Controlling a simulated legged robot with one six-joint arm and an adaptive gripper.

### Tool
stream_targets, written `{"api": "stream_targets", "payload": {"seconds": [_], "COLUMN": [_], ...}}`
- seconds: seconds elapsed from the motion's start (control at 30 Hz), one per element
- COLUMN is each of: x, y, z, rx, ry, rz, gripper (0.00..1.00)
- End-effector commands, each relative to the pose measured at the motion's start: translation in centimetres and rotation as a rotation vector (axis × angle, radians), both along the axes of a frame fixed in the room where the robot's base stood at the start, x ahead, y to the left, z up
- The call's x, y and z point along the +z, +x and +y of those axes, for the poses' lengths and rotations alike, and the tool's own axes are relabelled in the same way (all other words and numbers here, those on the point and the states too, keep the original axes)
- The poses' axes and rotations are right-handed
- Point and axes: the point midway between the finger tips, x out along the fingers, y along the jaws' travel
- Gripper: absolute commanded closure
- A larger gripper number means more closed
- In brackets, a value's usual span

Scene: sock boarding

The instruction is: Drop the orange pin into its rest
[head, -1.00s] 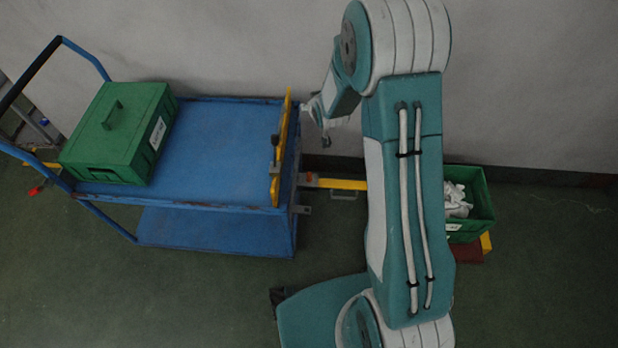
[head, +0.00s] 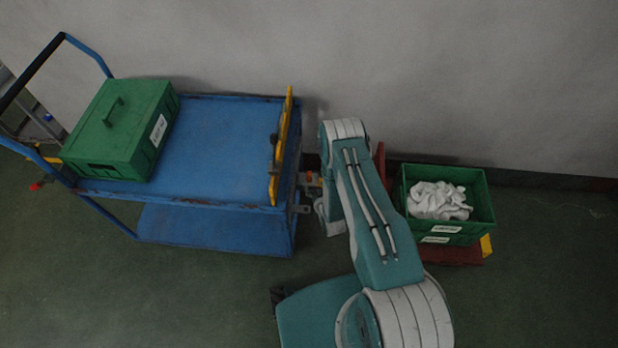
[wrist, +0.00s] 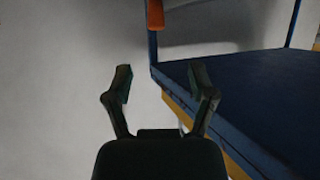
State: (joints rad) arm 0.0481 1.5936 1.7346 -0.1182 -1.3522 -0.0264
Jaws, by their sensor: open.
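My gripper (wrist: 163,82) is open in the wrist view, with nothing between its fingertips. In the head view its fingers are hidden behind my arm. An orange piece (wrist: 155,14) shows at the top of the wrist view, on a blue upright and cut by the frame edge; I cannot tell whether it is the pin. I cannot make out the pin's rest.
A closed green case (head: 120,130) sits on the cart's left side. A yellow board (head: 284,140) stands along its right edge. At right, an open green crate (head: 480,208) holds white cloth (head: 438,200) above a red base (head: 455,256). A pale wall runs behind. Front-left floor is clear.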

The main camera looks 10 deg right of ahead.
Motion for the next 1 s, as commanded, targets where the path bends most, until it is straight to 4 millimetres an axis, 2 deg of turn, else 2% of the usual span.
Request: {"api": "stream_targets", "payload": {"seconds": [0.07,0.17,0.43,0.7,1.0], "x": [-0.8,-1.2,-2.7,-3.5,-5.0], "y": [-0.7,-0.6,3.1,4.8,8.2], "z": [0.0,0.1,0.3,0.3,0.2], "rx": [0.000,0.001,0.001,0.000,0.000], "ry": [0.003,0.004,0.002,0.003,0.003], "rz": [-0.008,-0.015,-0.014,-0.013,-0.014], "gripper": [0.28,0.28,0.28,0.28,0.28]}}
